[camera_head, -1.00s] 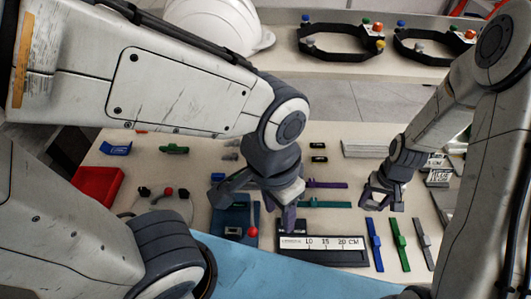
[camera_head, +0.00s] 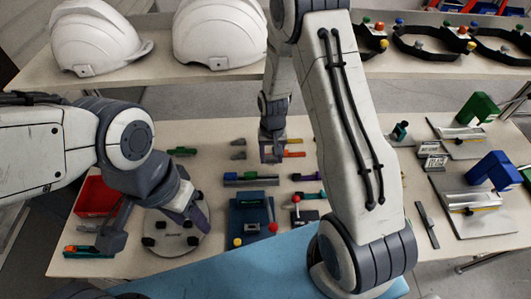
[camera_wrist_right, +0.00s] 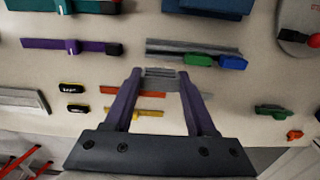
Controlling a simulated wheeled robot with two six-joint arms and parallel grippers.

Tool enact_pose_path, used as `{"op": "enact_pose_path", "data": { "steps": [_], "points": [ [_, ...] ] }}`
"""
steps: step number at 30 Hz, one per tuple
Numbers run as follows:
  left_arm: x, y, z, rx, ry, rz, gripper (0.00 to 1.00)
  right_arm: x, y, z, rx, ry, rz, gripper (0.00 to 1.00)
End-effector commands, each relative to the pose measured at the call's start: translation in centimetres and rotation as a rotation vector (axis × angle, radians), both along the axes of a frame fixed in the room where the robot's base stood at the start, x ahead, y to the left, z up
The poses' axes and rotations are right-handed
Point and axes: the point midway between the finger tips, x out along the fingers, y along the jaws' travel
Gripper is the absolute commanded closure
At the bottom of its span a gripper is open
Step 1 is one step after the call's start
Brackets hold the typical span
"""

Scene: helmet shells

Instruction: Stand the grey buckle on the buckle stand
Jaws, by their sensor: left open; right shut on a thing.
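My right gripper (camera_head: 271,156) points down over the back middle of the table. In the right wrist view (camera_wrist_right: 158,76) its purple fingers are shut on a small grey piece (camera_wrist_right: 162,73), which looks like the grey buckle; its shape is mostly hidden. A long grey rail (camera_head: 251,180) carries blue and green buckles and looks like the buckle stand. It lies just in front of the right gripper and also shows in the right wrist view (camera_wrist_right: 165,50). Small grey pieces (camera_head: 238,155) lie left of the gripper. My left gripper (camera_head: 152,228) is open over a round grey disc (camera_head: 180,240).
Orange (camera_wrist_right: 138,95) and yellow (camera_wrist_right: 136,112) straps lie near the right gripper. A red tray (camera_head: 95,198) is at the left. White helmets (camera_head: 95,38) stand on the back shelf. My right arm hides part of the table.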

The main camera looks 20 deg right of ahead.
Motion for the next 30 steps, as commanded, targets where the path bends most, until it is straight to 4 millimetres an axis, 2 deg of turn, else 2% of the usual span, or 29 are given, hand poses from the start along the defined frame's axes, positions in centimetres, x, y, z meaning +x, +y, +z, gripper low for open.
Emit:
{"op": "enact_pose_path", "data": {
  "steps": [10, 30],
  "points": [
    [0.0, 0.0, -0.1, 0.001, 0.001, 0.0, 0.5, -0.3, 0.1, -0.1, 0.0, 0.0, 0.003, 0.97],
    [0.0, 0.0, -4.3, 0.001, 0.001, -0.002, 0.5, -0.2, 0.2, -5.6, 0.0, 0.0, 0.006, 0.97]
  ]
}}
